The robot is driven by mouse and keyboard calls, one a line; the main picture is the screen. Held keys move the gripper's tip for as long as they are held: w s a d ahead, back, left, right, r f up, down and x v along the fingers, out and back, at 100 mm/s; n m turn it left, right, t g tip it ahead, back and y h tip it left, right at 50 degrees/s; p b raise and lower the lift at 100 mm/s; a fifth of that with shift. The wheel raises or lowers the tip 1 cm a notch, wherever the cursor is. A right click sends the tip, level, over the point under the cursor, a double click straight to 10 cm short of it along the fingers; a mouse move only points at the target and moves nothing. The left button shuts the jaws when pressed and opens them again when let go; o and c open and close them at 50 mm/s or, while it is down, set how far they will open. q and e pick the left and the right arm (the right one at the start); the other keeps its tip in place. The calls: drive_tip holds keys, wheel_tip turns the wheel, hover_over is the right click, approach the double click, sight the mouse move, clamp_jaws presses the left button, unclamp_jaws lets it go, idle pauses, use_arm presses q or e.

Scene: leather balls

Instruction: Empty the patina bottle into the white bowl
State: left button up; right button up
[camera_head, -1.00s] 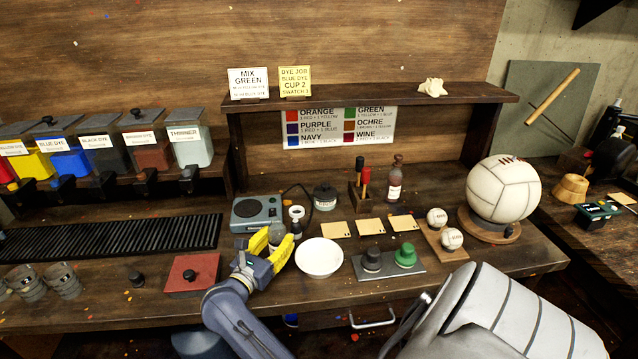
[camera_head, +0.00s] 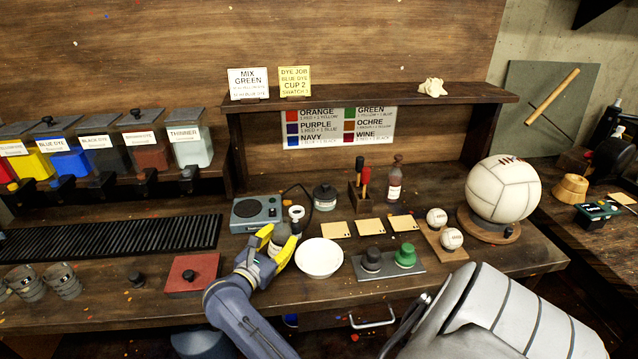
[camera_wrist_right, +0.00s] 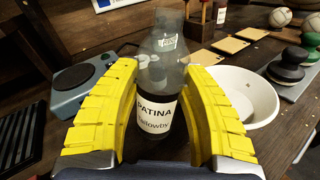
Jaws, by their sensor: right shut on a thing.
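The patina bottle (camera_wrist_right: 156,115) has a clear upper part, dark contents and a white label reading PATINA. In the right wrist view it is upright between the yellow fingers of my right gripper (camera_wrist_right: 160,110), which is shut on it. In the head view my right gripper (camera_head: 273,243) and the partly covered bottle (camera_head: 281,236) are just left of the white bowl (camera_head: 319,257). The bowl sits on the bench and looks empty; it also shows at the right in the wrist view (camera_wrist_right: 262,88). My left gripper is out of view.
A tray with black and green knobs (camera_head: 388,268) lies right of the bowl. Wooden swatches (camera_head: 370,227) and a dark bottle (camera_head: 395,182) are behind it.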

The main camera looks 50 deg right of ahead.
drive_tip(key=shift+s+d+m, duration=0.1)
drive_tip(key=shift+s+m, duration=0.05)
drive_tip(key=shift+m, duration=0.25)
drive_tip(key=shift+s+d+r+m+y, duration=0.15)
drive_tip(key=shift+r+m+y, duration=0.15)
drive_tip(key=shift+r+m, duration=0.15)
drive_tip(key=shift+s+d+r+m+y, duration=0.1)
drive_tip(key=shift+r+m+y, duration=0.25)
drive_tip(key=shift+m, duration=0.1)
drive_tip(key=shift+s+d+f+m, duration=0.2)
drive_tip(key=shift+s+m, duration=0.1)
drive_tip(key=shift+m, duration=0.2)
drive_tip(key=shift+w+a+f+m+t+y, duration=0.15)
drive_tip(key=shift+m+y, duration=0.1)
drive_tip(key=shift+m, duration=0.15)
drive_tip(key=shift+s+d+f+m+t+y, duration=0.1)
drive_tip(key=shift+m+t+y, duration=0.1)
drive_tip(key=shift+m, duration=0.2)
drive_tip(key=shift+w+a+f+m, duration=0.2)
drive_tip(key=shift+f+m, duration=0.1)
drive_tip(key=shift+m, duration=0.2)
drive_tip(key=shift+y, duration=0.3)
drive_tip(key=shift+w+a+r+m+t, duration=0.1)
drive_tip(key=shift+w+r+m+t, duration=0.2)
drive_tip(key=shift+m, duration=0.5)
drive_tip(key=shift+f+m+t+y, duration=0.35)
drive_tip(key=shift+f+m+y, duration=0.15)
drive_tip(key=shift+m, duration=0.1)
